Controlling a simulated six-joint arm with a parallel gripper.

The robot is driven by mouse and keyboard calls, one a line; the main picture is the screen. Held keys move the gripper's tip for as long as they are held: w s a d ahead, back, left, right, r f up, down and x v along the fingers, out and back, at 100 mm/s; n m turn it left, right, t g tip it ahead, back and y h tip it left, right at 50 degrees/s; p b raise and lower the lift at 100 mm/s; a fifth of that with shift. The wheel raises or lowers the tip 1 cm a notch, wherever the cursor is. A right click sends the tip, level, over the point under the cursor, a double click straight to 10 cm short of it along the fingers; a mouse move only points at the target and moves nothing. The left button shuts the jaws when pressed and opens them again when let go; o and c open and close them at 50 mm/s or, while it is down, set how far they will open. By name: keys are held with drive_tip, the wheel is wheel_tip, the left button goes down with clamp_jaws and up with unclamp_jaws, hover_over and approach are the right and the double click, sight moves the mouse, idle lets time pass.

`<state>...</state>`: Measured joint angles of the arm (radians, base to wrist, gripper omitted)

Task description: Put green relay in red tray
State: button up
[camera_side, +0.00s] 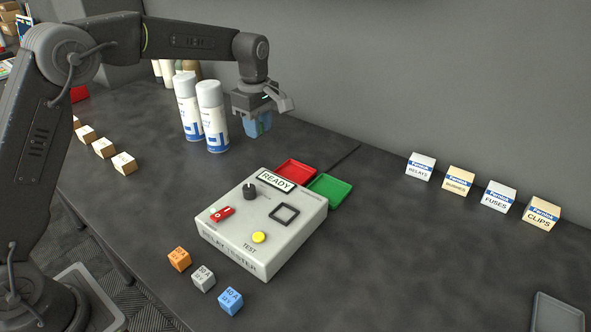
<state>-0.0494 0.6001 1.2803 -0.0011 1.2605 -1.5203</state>
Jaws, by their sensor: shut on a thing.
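My gripper (257,122) hangs in the air behind the tester, just right of the spray cans. It is shut on a small blue-green block (258,127), partly hidden by the fingers; I cannot tell for sure that it is the green relay. The red tray (296,172) lies on the table behind the tester, lower and to the right of my gripper in the picture. No object shows in it.
The relay tester (285,236) stands in front of the red tray, with a green tray (330,190) beside it. Two spray cans (212,118) stand left of my gripper. Orange (179,259), grey (203,279) and blue (231,301) relays lie in front. Labelled boxes (459,181) stand right.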

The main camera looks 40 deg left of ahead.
hover_over(297, 177)
wheel_tip(297, 177, down, 6)
drive_tip(key=shift+d+r, duration=0.1)
drive_tip(key=shift+d, duration=0.05)
drive_tip(key=shift+f, duration=1.95)
drive_tip(key=shift+f, duration=0.1)
drive_tip(key=o, duration=0.9)
wheel_tip(297, 177, up, 12)
drive_tip(key=shift+r, duration=0.25)
